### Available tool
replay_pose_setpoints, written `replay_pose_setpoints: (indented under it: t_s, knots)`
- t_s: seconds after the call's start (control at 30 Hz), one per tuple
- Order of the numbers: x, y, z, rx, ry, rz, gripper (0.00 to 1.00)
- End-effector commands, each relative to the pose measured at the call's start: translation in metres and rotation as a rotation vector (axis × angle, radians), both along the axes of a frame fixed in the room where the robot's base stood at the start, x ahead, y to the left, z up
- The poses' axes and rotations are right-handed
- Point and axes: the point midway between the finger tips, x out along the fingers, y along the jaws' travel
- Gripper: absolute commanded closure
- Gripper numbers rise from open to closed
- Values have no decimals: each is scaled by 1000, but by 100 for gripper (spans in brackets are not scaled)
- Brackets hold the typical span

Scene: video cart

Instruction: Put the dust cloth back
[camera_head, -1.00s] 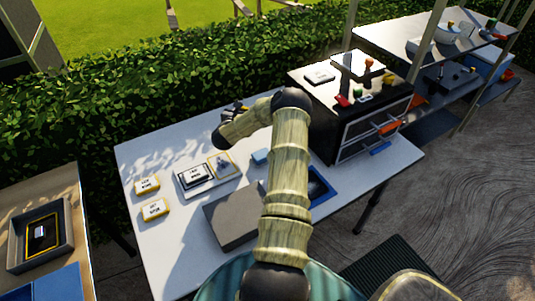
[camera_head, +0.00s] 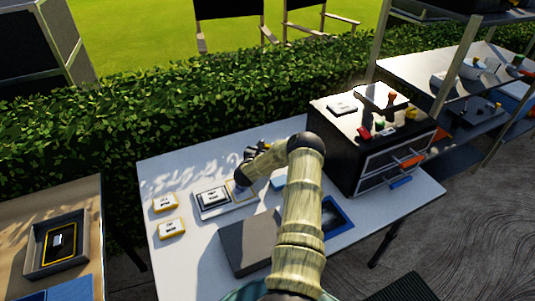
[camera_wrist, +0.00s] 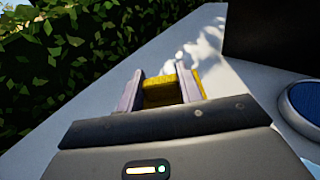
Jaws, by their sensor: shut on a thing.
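My gripper (camera_wrist: 160,92) is shut on a yellow piece (camera_wrist: 160,88), seemingly the dust cloth, with faint marks on its face. The two pale fingers stand on either side of it. In the head view my gripper (camera_head: 264,147) is small and dark over the back part of the white table (camera_head: 185,265), and the yellow piece can hardly be made out there.
A blue item (camera_head: 278,183) sits close to my wrist; a blue round pad (camera_wrist: 308,103) shows in the wrist view. Two yellow-edged boxes (camera_head: 167,216), a grey box (camera_head: 248,245) and a black drawer case (camera_head: 350,150) stand on the table. The hedge (camera_head: 110,130) runs behind.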

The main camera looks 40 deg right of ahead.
Motion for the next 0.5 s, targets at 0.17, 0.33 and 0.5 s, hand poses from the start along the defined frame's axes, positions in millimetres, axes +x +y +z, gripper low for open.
replay_pose_setpoints:
  t_s: [0.17,0.33,0.5]
  knots:
    - [0,1,-23,1,4,0,90]
    - [-2,-2,-36,1,1,-5,90]
    - [-3,-4,-36,0,0,-6,90]
